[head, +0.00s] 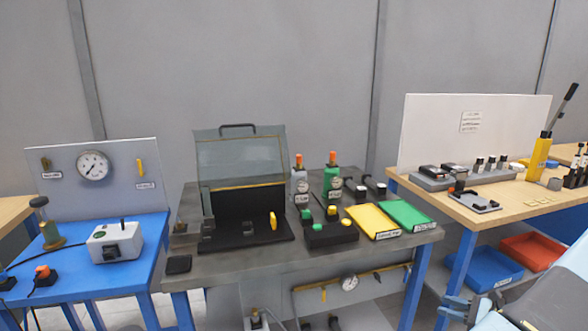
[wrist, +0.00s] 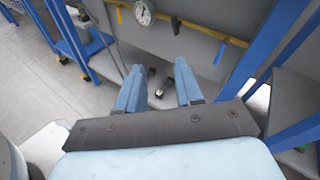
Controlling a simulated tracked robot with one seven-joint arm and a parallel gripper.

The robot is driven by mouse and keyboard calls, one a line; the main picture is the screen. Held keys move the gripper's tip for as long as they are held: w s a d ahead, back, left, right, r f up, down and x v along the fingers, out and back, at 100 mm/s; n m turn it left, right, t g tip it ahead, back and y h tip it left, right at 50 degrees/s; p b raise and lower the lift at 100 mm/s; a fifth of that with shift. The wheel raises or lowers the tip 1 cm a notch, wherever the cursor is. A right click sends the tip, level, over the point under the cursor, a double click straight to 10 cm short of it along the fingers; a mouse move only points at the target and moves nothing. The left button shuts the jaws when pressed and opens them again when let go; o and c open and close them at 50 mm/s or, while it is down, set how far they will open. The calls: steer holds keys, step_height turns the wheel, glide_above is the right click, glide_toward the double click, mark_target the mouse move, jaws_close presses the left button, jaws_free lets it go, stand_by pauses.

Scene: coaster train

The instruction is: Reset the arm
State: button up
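My gripper (wrist: 158,80) shows in the wrist view with its two blue fingers spread apart and nothing between them. It points toward the underside of the middle bench, where a gauge (wrist: 142,12) and a yellow pipe (wrist: 205,28) show beyond the fingertips.
A grey bench (head: 225,262) stands in the middle, with a clear-covered box (head: 240,165), a yellow tray (head: 366,217) and a green tray (head: 405,213). A blue table (head: 75,262) is left, a wooden-topped bench (head: 520,197) right. Red (head: 530,252) and blue (head: 487,264) bins sit below it.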

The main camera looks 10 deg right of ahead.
steer(key=w+a+r+n+g+h, duration=0.2)
steer(key=a+r+n+g, duration=0.45)
steer(key=a+r, duration=0.45)
steer(key=w+a+r+n+g+h, duration=0.15)
steer(key=a+r+n+g, duration=0.35)
steer(key=a+r+n, duration=0.6)
steer(key=s+a+r+n+t+h, duration=0.2)
steer(key=s+a+r, duration=0.4)
steer(key=r, duration=0.4)
steer(key=s+a+r+n+t+h, duration=0.3)
steer(key=s+a+r+n, duration=0.3)
steer(key=s+r, duration=0.2)
steer(key=shift+a+r+h, duration=0.35)
steer(key=shift+r+h, duration=0.2)
steer(key=shift+r, duration=0.4)
